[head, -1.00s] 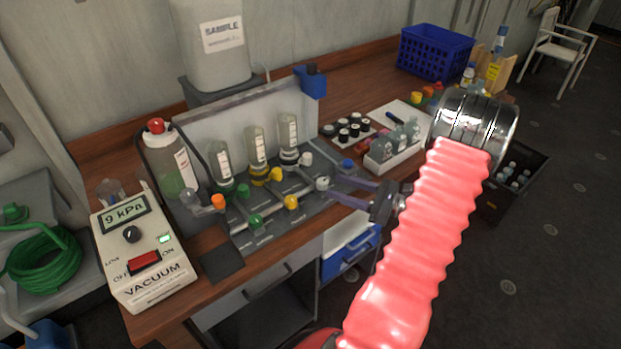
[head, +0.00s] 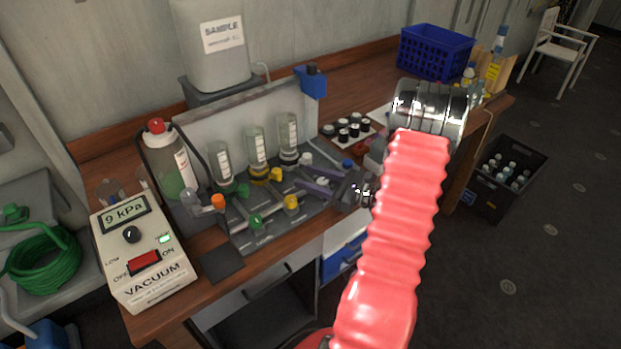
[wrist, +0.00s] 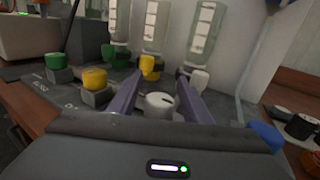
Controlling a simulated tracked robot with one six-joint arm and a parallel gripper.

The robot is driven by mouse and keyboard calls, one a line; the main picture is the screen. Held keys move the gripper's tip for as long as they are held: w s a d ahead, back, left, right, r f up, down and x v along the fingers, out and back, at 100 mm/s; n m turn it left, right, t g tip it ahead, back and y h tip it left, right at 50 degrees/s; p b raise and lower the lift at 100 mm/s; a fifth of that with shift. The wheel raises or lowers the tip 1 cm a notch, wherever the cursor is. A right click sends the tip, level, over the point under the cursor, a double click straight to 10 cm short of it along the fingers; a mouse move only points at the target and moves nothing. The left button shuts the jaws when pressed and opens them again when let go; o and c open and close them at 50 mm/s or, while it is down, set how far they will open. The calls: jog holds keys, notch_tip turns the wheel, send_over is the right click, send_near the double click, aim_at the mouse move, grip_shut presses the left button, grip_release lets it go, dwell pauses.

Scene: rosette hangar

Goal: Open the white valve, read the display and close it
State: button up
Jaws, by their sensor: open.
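The front white valve knob (wrist: 160,103) sits between my fingers in the wrist view, with no visible grip on it. In the head view the front white knob (head: 321,181) shows small between the purple fingers. My gripper (wrist: 160,78) is open and straddles that knob; it also shows in the head view (head: 311,179), low over the right of the valve panel. A second white knob (wrist: 199,80) stands behind, beside the right fingertip. The display (head: 124,214) on the vacuum box (head: 155,284) reads 9 kPa.
Green (wrist: 56,61) and yellow (wrist: 94,79) knobs stand left of my fingers in the wrist view. Glass tubes (head: 257,143) stand behind the knobs. A blue cap (wrist: 266,136) is close to my gripper's right. Black-capped vials (head: 352,129) stand to the right of the panel.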

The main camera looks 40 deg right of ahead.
jog(key=shift+c, duration=0.4)
jog(key=c, duration=1)
jog(key=shift+d+m+h, duration=0.1)
jog(key=shift+m+h, duration=0.2)
jog(key=shift+h, duration=0.3)
jog(key=shift+w+d+m+t+h, duration=0.15)
jog(key=shift+d+m+h, duration=0.1)
jog(key=shift+m+h, duration=0.85)
jog(key=shift+s+d+m+t+h, duration=0.1)
jog(key=shift+d+m+t+h, duration=0.15)
jog(key=shift+m+h, duration=0.85)
jog(key=shift+w+d+m+t+h, duration=0.1)
jog(key=shift+d+m+h, duration=0.25)
jog(key=shift+h, duration=1.45)
jog(key=shift+s+d+m+g+h, duration=0.15)
jog(key=shift+m+g+h, duration=0.25)
jog(key=shift+m+h, duration=0.55)
jog(key=shift+s+d+m+g+h, duration=0.1)
jog(key=shift+d+m+g+h, duration=0.4)
jog(key=shift+h, duration=0.7)
jog(key=shift+s+m+g+h, duration=0.1)
jog(key=shift+m+g+h, duration=0.2)
jog(key=shift+m+h, duration=0.7)
jog(key=shift+h, duration=0.25)
jog(key=o, duration=1.1)
jog(key=shift+s+d, duration=0.1)
jog(key=shift+s, duration=0.15)
